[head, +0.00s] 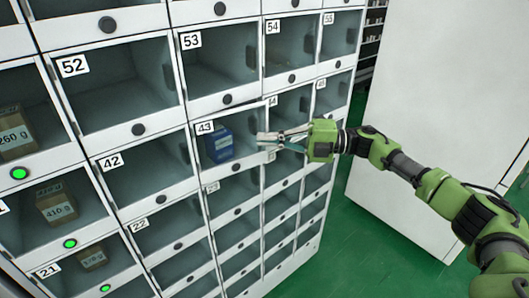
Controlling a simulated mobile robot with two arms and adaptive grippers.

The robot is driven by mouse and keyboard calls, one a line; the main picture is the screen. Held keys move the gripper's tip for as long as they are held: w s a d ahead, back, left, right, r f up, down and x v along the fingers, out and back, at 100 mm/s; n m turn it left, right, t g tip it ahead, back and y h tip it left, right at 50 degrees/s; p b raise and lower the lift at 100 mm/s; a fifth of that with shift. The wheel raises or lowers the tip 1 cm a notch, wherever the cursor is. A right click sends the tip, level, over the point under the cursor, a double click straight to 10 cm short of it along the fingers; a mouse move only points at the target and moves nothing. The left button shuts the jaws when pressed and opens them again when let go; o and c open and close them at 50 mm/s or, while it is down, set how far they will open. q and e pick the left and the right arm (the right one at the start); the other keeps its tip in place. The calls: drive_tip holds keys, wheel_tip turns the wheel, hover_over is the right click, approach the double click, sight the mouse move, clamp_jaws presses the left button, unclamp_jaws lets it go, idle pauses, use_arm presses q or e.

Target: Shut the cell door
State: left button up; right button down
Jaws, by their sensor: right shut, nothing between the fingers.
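The door of cell 43 (204,128) is a clear panel in a white frame with a number label and a dark round knob. Its right edge seems to stand slightly out from the cabinet front, overlapping the post beside cell 44. A blue box (219,144) shows behind it inside the cell. My right gripper (262,139) is shut and empty, with its fingertips at the right edge of this door. I cannot tell whether they touch it. The fingers hide part of that edge and part of cell 44. My left gripper is not in view.
The white cabinet holds rows of numbered cells, such as cell 52 (112,84), with dark knobs. Several left cells have lit green buttons and brown boxes (58,209). A large white panel (440,110) stands at right. Green floor (365,245) is clear between.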

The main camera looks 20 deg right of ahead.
sight(262, 130)
drive_tip(key=shift+w+a+b, duration=0.1)
drive_tip(key=shift+w+b, duration=0.9)
drive_tip(key=shift+w, duration=0.6)
drive_tip(key=shift+w+r, duration=0.1)
drive_tip(key=shift+r, duration=0.2)
